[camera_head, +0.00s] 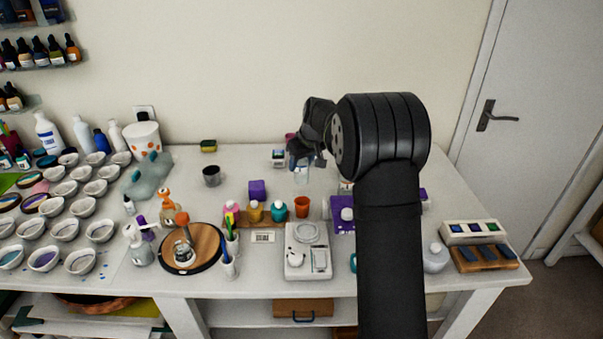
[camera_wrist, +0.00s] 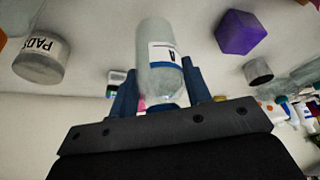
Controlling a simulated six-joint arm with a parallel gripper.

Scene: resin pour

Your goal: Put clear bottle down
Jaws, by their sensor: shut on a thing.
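The clear bottle (camera_wrist: 158,45) has a white label with a letter A and a blue band, and it fills the middle of the wrist view. My gripper (camera_wrist: 158,78) is shut on it, with one blue finger on each side. In the head view my gripper (camera_head: 303,153) is over the back middle of the table, and the bottle (camera_head: 302,174) shows faintly below the fingers. It looks roughly upright there. I cannot tell whether its base touches the table.
A purple cube (camera_head: 257,189) and a dark cup (camera_head: 212,176) stand left of the bottle. An orange cup (camera_head: 302,207) and a white scale (camera_head: 308,262) stand in front. A jar marked PADS (camera_wrist: 40,60) shows in the wrist view. The table (camera_head: 232,158) has bare room at the back.

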